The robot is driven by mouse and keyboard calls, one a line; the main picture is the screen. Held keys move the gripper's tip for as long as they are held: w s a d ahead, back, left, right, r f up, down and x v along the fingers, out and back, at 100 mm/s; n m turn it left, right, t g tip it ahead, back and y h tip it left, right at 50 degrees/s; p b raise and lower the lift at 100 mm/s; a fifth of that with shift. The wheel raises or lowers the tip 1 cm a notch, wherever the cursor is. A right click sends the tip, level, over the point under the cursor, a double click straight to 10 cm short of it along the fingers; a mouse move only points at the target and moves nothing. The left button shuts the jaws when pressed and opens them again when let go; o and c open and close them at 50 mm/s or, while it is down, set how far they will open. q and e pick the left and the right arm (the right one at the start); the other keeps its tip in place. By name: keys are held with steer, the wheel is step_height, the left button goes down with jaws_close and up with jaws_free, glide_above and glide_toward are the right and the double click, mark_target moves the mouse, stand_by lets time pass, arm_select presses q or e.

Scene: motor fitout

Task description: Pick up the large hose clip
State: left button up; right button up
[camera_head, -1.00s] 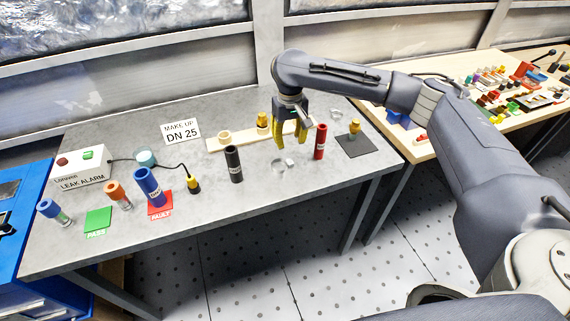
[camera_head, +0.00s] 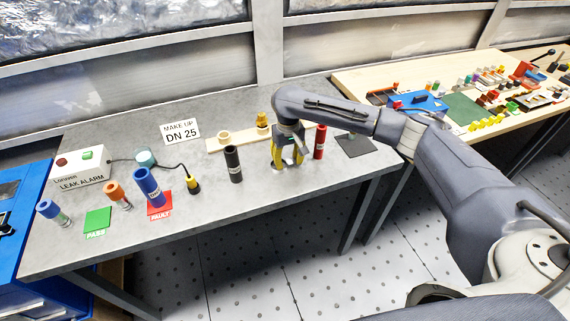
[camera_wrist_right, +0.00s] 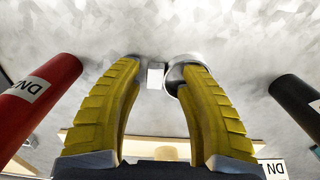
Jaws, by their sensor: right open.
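The large hose clip shows in the right wrist view as a thin silver ring (camera_wrist_right: 171,78) with a small pale block on its left side. It lies on the grey bench, and its right part is hidden behind one finger. My right gripper (camera_head: 288,163) has yellow fingers and is open, low over the clip. In the right wrist view the fingertips (camera_wrist_right: 160,62) stand apart, with the pale block between them and the ring by the right finger. I cannot tell whether they touch it. My left gripper is not in view.
A red hose (camera_head: 319,142) stands close right of the gripper and a black hose (camera_head: 233,163) stands to its left. A wooden strip with fittings (camera_head: 238,139) lies behind. A dark mat (camera_head: 354,146) is at the right. The bench in front is clear.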

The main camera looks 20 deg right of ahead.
steer(key=shift+f, duration=0.25)
steer(key=shift+c, duration=0.6)
jaws_close()
steer(key=shift+r, duration=0.15)
